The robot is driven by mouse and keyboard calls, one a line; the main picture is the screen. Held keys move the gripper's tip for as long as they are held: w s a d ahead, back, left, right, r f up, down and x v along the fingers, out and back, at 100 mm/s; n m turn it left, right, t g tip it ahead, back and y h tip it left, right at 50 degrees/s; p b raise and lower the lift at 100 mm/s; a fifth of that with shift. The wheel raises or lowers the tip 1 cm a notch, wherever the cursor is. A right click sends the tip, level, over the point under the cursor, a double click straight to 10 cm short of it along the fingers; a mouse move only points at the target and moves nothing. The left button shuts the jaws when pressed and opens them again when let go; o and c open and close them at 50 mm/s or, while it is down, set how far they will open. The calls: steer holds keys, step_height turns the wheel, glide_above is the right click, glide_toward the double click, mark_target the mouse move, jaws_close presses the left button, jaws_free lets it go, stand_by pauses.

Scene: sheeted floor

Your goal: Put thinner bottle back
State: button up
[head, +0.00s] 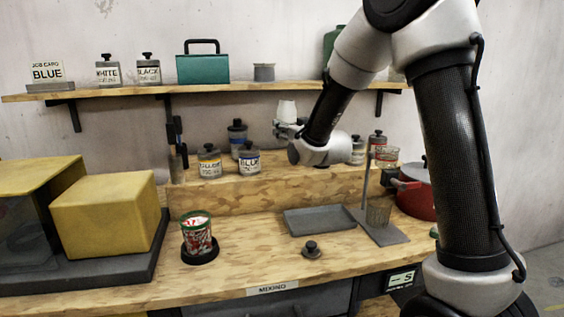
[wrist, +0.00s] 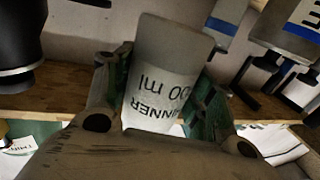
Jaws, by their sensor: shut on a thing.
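The thinner bottle (wrist: 167,75) is a pale grey bottle with a white label reading "...INNER ...00 ml", upside down in the wrist view. My gripper (wrist: 160,100) is shut on it, with a green-sided finger on each side. In the head view the bottle (head: 287,110) shows as a small whitish shape at my gripper (head: 288,129). It is in the air in front of the wall, above the raised wooden step and below the wall shelf. My gripper hides part of it.
Below stand a red-streaked cup (head: 196,236), a grey tray (head: 320,219) and a red pot (head: 413,193). The wall shelf (head: 225,87) holds jars and a green box.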

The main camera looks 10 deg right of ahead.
step_height(320, 180, down, 9)
steer(key=shift+r, duration=0.1)
stand_by(0.3)
steer(key=o, duration=1.3)
steer(key=shift+o, duration=0.2)
